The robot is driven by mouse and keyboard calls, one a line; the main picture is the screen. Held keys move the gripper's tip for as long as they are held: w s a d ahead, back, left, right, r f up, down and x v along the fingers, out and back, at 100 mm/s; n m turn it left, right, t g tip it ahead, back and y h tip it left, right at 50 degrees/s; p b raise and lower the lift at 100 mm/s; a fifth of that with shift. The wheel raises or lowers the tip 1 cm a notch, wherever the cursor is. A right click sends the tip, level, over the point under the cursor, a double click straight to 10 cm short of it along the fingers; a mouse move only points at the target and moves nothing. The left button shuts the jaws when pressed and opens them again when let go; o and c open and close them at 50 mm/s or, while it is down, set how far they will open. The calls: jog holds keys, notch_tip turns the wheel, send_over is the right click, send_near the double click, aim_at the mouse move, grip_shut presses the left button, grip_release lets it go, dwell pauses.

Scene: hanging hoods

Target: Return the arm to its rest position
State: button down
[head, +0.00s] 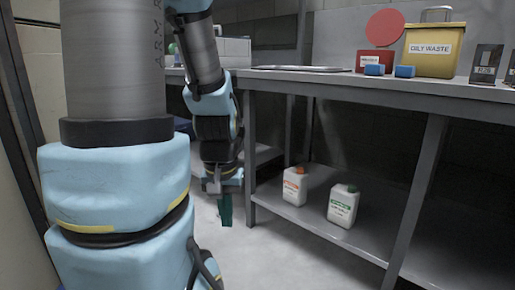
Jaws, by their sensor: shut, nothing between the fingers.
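My arm, light blue and grey, fills the left side of the head view and bends down at its far end. My gripper (225,210) hangs low, pointing down, in front of the left end of the metal bench. It is shut and holds nothing. It is apart from the bench leg to its right. The fingertips are small and dark green in this view.
A metal workbench (340,82) runs along the right. An oily waste bin (432,62), a red box (374,59) and blue blocks stand on it. An orange-capped jug (294,187) and a green-capped jug (343,206) stand on the lower shelf. Floor below my gripper is clear.

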notch_tip(320, 180, up, 38)
jog(key=p, duration=3.5)
jog(key=shift+w+d+f, duration=0.15)
jog(key=shift+w+f, duration=0.05)
jog(key=shift+w, duration=0.15)
